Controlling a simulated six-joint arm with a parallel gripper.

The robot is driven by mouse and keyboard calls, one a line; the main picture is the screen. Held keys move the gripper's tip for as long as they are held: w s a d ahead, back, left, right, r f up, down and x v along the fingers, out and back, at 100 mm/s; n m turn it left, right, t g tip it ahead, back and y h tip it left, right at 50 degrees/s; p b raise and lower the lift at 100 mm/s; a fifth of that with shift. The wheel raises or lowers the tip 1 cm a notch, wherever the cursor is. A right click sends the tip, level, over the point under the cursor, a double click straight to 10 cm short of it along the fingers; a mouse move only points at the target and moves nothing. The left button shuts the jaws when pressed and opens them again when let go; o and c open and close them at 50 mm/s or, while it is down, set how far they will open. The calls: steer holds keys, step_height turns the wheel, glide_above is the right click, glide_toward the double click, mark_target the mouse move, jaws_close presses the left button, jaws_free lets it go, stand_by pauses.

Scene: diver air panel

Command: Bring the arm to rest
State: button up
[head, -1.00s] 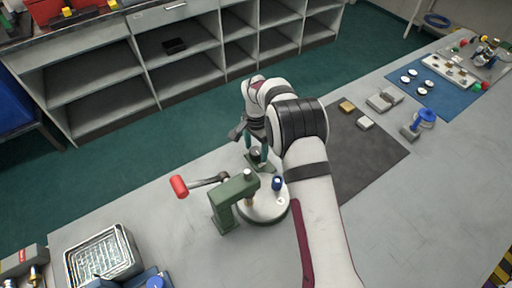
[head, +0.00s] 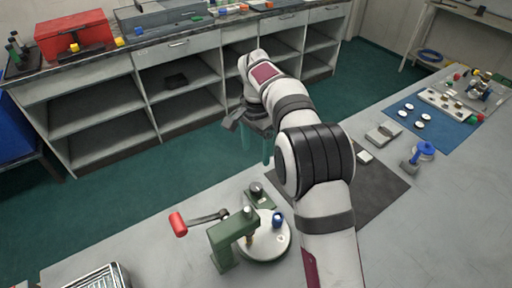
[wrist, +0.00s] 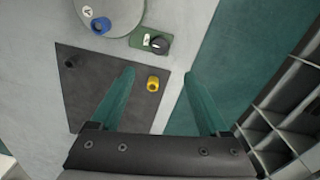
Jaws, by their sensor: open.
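My gripper (wrist: 158,95) is open and empty in the wrist view, its two green fingers spread wide apart. In the head view my gripper (head: 256,150) hangs past the far edge of the bench, behind the green press, with its fingers pointing down. In the wrist view a dark plate with a yellow ring (wrist: 153,84) and a dark knob (wrist: 71,62) lies below and left of the fingers. Nothing touches the fingers.
The green lever press (head: 226,240) with a red handle (head: 178,224) and a round white plate (head: 265,240) stands near the front. A dark mat (head: 385,195) and a blue mat (head: 440,115) lie to the right. Open shelves (head: 105,115) stand across the floor.

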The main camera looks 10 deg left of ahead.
steer(key=shift+r, duration=0.15)
steer(key=s+d+r, duration=0.8)
steer(key=s+d, duration=0.3)
steer(key=s, duration=0.1)
steer(key=s+d+f+y, duration=0.1)
steer(key=s+d+f, duration=0.1)
steer(key=s, duration=0.9)
steer(key=s+d+f+n, duration=0.1)
steer(key=s+d, duration=0.3)
steer(key=s, duration=0.7)
steer(key=shift+d+f+y, duration=0.15)
steer(key=shift+f+y, duration=0.25)
steer(key=shift+f, duration=0.2)
